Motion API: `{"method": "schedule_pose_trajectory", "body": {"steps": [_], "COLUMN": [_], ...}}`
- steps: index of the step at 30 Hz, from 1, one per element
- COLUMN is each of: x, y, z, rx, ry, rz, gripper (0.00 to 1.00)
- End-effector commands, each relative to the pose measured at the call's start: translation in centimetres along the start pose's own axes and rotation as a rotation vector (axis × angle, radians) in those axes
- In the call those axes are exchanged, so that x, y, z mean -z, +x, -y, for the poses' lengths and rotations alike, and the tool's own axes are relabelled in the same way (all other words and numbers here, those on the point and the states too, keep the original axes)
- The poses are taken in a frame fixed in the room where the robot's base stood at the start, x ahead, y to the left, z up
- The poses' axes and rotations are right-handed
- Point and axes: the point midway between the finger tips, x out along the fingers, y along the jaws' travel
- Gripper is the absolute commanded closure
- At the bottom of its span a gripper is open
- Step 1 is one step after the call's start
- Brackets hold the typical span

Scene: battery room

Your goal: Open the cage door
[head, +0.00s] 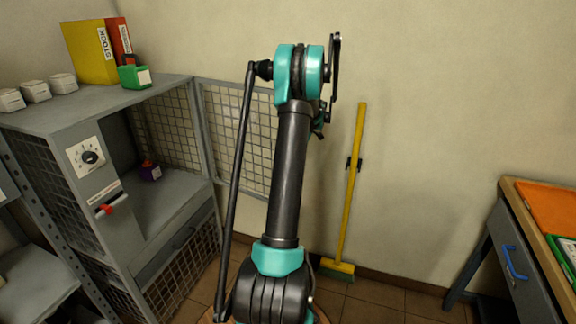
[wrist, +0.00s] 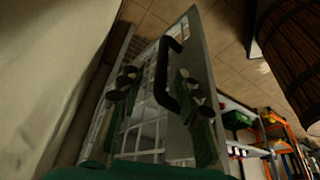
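The cage door (head: 222,120), a grey frame with wire mesh, stands swung out from the far right edge of the grey cage cabinet (head: 150,95). The cabinet's upper compartment is exposed, with a small dark purple and orange object (head: 150,171) inside. My arm hides the door's right part in the head view. In the wrist view the door (wrist: 206,75) stands ahead, with its black bar handle (wrist: 163,75). My gripper (wrist: 157,112) is open, its green-padded fingers apart on either side of the handle in the picture. I cannot tell whether they touch the door.
A dial panel (head: 88,157) and red switch (head: 105,209) are on the cabinet front. Binders (head: 90,52), a green box (head: 134,77) and white blocks (head: 36,91) stand on top. A yellow broom (head: 351,185) leans on the wall. A desk (head: 510,245) is at right.

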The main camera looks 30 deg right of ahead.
Motion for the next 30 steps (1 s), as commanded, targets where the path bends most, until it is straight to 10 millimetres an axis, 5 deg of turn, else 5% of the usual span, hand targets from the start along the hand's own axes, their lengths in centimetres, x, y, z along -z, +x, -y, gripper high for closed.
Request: {"method": "schedule_pose_trajectory", "body": {"steps": [12, 30], "x": [0.0, 0.0], "y": [-7.1, -7.9], "z": [0.0, 0.0], "rx": [0.0, 0.0], "ry": [0.0, -0.001], "rz": [0.0, 0.0], "gripper": [0.66, 0.66]}}
